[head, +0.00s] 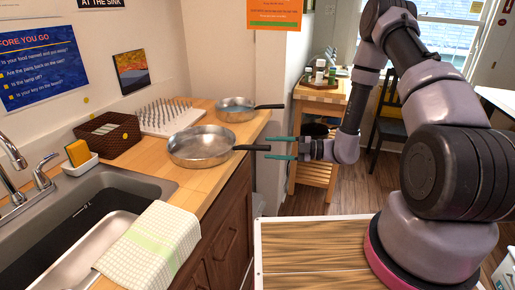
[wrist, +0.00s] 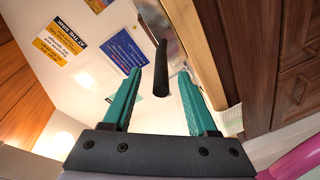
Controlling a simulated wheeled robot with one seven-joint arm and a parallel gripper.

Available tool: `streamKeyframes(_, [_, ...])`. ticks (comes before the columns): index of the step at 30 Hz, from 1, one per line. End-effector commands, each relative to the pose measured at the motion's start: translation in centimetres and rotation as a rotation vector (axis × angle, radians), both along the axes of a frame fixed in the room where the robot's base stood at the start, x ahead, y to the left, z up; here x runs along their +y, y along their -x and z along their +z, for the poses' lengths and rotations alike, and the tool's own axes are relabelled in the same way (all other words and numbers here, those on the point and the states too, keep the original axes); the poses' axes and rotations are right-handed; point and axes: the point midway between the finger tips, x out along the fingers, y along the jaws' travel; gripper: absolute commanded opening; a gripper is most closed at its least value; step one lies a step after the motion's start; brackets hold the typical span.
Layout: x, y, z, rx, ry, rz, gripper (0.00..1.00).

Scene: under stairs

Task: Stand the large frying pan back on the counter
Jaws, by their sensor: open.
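The large frying pan (head: 198,148) sits upright on the wooden counter (head: 205,183), beside the sink. Its black handle (head: 252,147) points right, past the counter's edge. My gripper (head: 268,148) is open beside the counter, with its teal fingers pointing at the pan. The handle's end lies at the gap between the fingertips, with no clear contact. In the wrist view, the handle (wrist: 161,65) shows between the two open fingers of my gripper (wrist: 160,74). Most of the pan's bowl is outside the wrist view.
A smaller pan (head: 235,115) stands behind the large one. A spiked white rack (head: 165,120) and brown basket (head: 108,143) are to its left. A checked cloth (head: 150,245) hangs over the sink (head: 85,205) edge. A wooden side table (head: 320,93) stands behind my gripper.

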Motion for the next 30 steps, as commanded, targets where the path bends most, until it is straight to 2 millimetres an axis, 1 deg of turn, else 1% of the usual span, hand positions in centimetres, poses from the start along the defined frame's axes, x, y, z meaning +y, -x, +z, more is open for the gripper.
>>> streamKeyframes(1, [-1.0,0.1,0.0,0.000,0.001,-0.003,0.58])
streamKeyframes(3, [-1.9,0.2,0.1,0.000,0.000,-0.002,0.58])
streamKeyframes(6, [-2.9,0.4,0.1,0.000,-0.001,-0.001,0.58])
streamKeyframes(11, [-3.5,0.5,0.1,-0.001,0.000,0.001,0.58])
streamKeyframes(14, [-3.5,0.6,0.6,-0.028,0.008,0.014,0.58])
streamKeyframes(17, [-3.4,0.8,2.6,-0.140,0.045,0.068,0.58])
streamKeyframes(20, [-3.4,1.6,6.0,-0.350,0.111,0.169,0.58])
streamKeyframes(21, [-3.4,2.1,7.6,-0.454,0.142,0.221,0.58])
streamKeyframes(23, [-3.6,3.1,9.8,-0.619,0.191,0.305,0.58])
streamKeyframes(24, [-3.8,3.7,11.2,-0.729,0.222,0.361,0.58])
streamKeyframes(30, [-5.4,7.2,17.1,-1.269,0.365,0.655,0.58])
